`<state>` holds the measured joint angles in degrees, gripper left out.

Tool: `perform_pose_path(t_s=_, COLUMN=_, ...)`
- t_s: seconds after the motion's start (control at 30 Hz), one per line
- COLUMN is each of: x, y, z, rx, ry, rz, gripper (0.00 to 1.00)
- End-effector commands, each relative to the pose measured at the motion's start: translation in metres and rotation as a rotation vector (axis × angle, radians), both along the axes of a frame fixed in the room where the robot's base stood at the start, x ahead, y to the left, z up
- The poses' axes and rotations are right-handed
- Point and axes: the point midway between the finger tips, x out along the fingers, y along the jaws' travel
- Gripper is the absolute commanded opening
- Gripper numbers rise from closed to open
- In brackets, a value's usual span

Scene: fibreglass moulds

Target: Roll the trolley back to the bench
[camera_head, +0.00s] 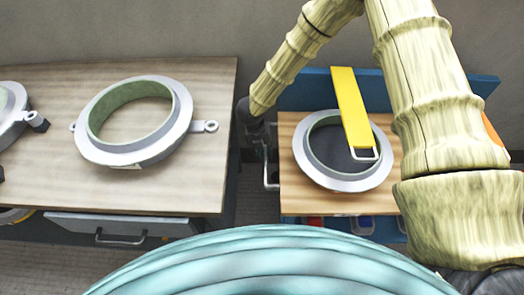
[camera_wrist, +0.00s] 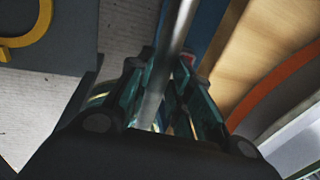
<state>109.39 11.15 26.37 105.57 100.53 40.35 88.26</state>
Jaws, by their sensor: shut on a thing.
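The trolley (camera_head: 295,205) has a wooden top and a blue back panel, and stands right of the bench (camera_head: 215,90) with a narrow floor gap between them. A metal handle bar (camera_head: 266,178) rises at the trolley's left side. My gripper (camera_head: 262,132) reaches down to it, mostly dark and small in the head view. In the wrist view, my gripper (camera_wrist: 160,95) is shut on the metal bar (camera_wrist: 172,40), which runs between its fingers. The wooden top (camera_wrist: 245,55) lies to the right there.
A ring mould (camera_head: 375,178) sits on the trolley with a yellow strip (camera_head: 346,95) across it. Another ring mould (camera_head: 165,145) with a green inside lies on the bench, beside a partly visible one (camera_head: 22,118). A drawer handle (camera_head: 120,240) shows on the bench front.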

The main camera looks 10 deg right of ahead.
Motion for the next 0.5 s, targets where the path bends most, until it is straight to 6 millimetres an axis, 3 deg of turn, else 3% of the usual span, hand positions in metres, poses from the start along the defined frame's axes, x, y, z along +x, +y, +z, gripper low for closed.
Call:
perform_pose_path(t_s=0.4, x=0.0000, y=0.0042, z=0.0000, rx=0.006, ry=0.000, rz=-0.005, gripper=0.00)
perform_pose_path(t_s=0.43, x=0.0001, y=0.0045, z=0.0000, rx=0.006, ry=0.000, rz=-0.004, gripper=0.23)
perform_pose_path(t_s=0.5, x=0.0003, y=0.0049, z=0.0002, rx=0.006, ry=-0.001, rz=-0.003, gripper=0.35)
